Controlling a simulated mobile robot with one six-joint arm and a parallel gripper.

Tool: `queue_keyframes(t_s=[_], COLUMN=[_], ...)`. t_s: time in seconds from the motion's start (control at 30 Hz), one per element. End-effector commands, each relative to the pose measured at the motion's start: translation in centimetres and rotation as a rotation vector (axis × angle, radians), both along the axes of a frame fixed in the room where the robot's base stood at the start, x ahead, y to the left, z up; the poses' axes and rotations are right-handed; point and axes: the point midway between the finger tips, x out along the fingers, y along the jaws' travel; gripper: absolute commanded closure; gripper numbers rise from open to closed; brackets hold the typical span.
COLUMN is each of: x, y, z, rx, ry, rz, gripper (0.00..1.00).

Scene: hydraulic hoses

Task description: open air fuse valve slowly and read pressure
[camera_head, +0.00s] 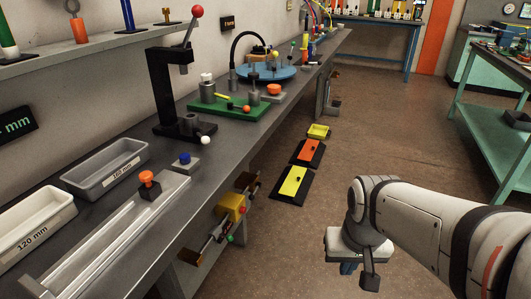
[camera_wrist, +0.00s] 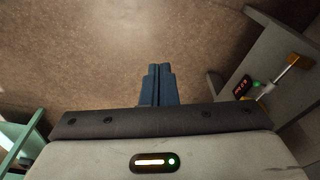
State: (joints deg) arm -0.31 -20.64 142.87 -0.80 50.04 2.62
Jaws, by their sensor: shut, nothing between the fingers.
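My gripper (camera_head: 348,268) hangs over the floor to the right of the bench, and its blue fingers (camera_wrist: 157,68) point away from the wrist camera. The fingers are together and hold nothing. A yellow block (camera_head: 232,206) with metal pipes and small red and green parts is mounted under the bench's front edge, left of my gripper and apart from it. In the wrist view, a small dark display (camera_wrist: 242,87) with red digits, a green part (camera_wrist: 256,84) and a yellow-brown bar (camera_wrist: 296,62) show at the right edge. The digits are too small to read. I cannot tell which part is the air fuse valve.
The long grey bench (camera_head: 222,140) runs along the left, with a black lever press (camera_head: 170,90), trays and a green board (camera_head: 225,107) on it. Yellow (camera_head: 292,183) and orange (camera_head: 308,151) floor plates lie beside it. A green table (camera_head: 495,130) stands right. The floor between is open.

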Motion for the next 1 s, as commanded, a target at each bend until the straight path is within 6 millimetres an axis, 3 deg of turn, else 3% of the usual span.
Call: queue_keyframes(t_s=[0.17,0.33,0.5,0.6,0.8,1.0], x=[6.7,16.5,25.2,29.5,35.1,37.1], y=[-0.6,0.2,2.5,4.6,9.2,12.3], z=[-2.3,-5.8,-9.8,-12.5,-17.9,-21.1], rx=[0.010,0.119,0.347,0.529,0.928,1.200], ry=[-0.130,-0.336,-0.500,-0.551,-0.527,-0.421], rz=[-0.203,-0.472,-0.708,-0.826,-1.027,-1.138], gripper=[1.00,1.00,1.00,1.00,1.00,1.00])
